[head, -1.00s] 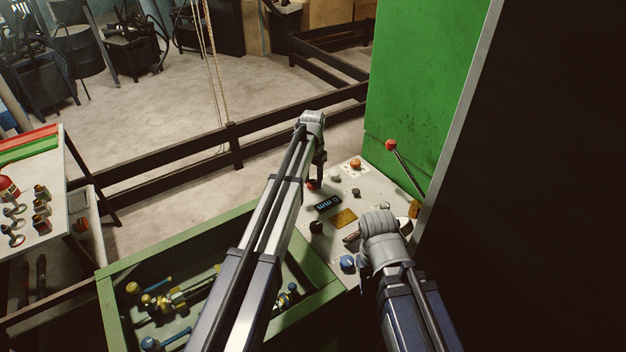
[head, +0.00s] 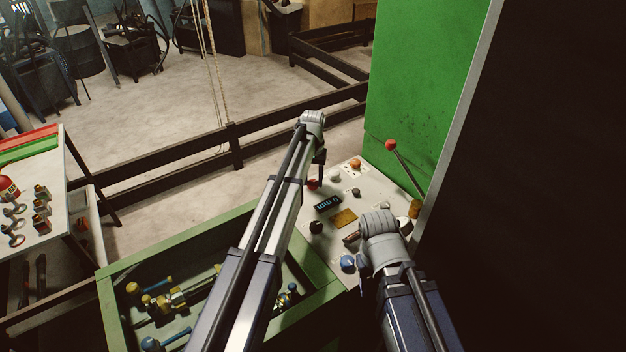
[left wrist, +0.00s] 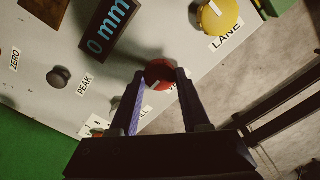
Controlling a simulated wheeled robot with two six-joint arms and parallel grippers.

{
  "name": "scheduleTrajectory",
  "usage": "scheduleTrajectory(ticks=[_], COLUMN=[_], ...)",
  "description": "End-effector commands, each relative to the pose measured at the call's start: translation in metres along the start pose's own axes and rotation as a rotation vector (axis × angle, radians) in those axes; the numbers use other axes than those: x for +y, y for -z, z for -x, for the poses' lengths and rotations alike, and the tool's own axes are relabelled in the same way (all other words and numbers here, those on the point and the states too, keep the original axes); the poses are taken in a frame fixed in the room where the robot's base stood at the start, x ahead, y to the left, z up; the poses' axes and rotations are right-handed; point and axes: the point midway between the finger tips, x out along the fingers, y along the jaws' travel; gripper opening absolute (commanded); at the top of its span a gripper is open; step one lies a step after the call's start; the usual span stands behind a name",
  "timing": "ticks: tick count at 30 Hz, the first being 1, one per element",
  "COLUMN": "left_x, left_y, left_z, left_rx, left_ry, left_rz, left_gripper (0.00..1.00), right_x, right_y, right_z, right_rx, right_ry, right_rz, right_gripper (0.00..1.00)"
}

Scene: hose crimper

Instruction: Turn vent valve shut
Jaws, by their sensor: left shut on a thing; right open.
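A round red knob (left wrist: 160,73) with a pale pointer mark sits on the grey control panel (left wrist: 115,75). Its label is mostly hidden behind a finger, so I cannot read it. My left gripper (left wrist: 160,76) has one finger on each side of the red knob and is shut on it. In the head view the left gripper (head: 319,178) reaches down to the panel's far left edge, beside the red knob (head: 312,184). My right arm comes in at the lower right; its wrist hides its fingers.
A display reading 0 mm (head: 327,203), a blue knob (head: 347,263) and a red-tipped lever (head: 391,145) are on the panel. A green-rimmed bin (head: 110,300) of fittings stands left of it. A green machine wall (head: 415,90) rises behind.

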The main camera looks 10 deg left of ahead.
Motion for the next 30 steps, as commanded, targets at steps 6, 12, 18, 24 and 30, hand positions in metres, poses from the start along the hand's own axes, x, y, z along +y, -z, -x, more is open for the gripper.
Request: scheduleTrajectory(ticks=[6,12,18,24,30], left_x=[0.000,0.000,0.000,0.000,0.000], left_y=[0.000,0.000,0.000,0.000,0.000], left_z=[0.000,0.000,0.000,0.002,0.013], left_rx=[0.000,0.000,0.000,0.000,0.000], left_ry=[0.000,0.000,0.000,0.000,0.000], left_rz=[0.001,0.000,0.000,-0.001,-0.001], left_gripper=[0.00,0.66,0.76,0.76,0.76], right_x=[0.000,0.000,0.000,0.000,0.001], right_y=[0.000,0.000,0.000,0.000,-0.001], right_z=[0.000,0.000,0.000,0.002,0.013], right_rx=[0.000,0.000,0.000,0.000,0.000], right_ry=[0.000,0.000,0.000,0.000,0.000], right_rz=[0.000,0.000,0.000,0.000,0.000], right_gripper=[0.50,0.50,0.50,0.50,0.50])
